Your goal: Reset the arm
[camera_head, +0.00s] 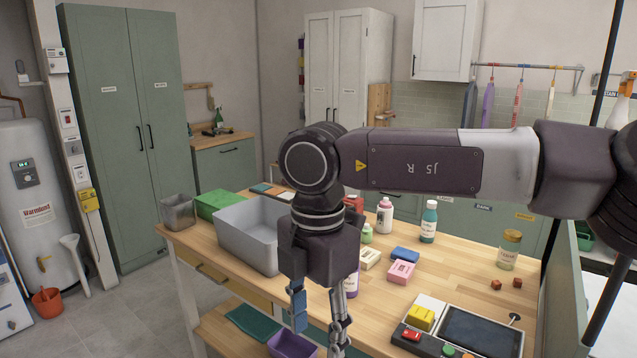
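My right arm comes in from the right and crosses the view in front of the wooden table (455,262). My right gripper (318,322) hangs downward at the table's near edge. Its two fingers are apart, with nothing visible held between them. The gripper body hides part of the tabletop and a purple-labelled bottle (352,284). My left gripper is not in view.
The table holds a grey bin (244,236), a green box (219,204), several bottles, a pink block (401,272) and a dark-screened panel (480,331). A purple container (292,344) sits below on the lower shelf.

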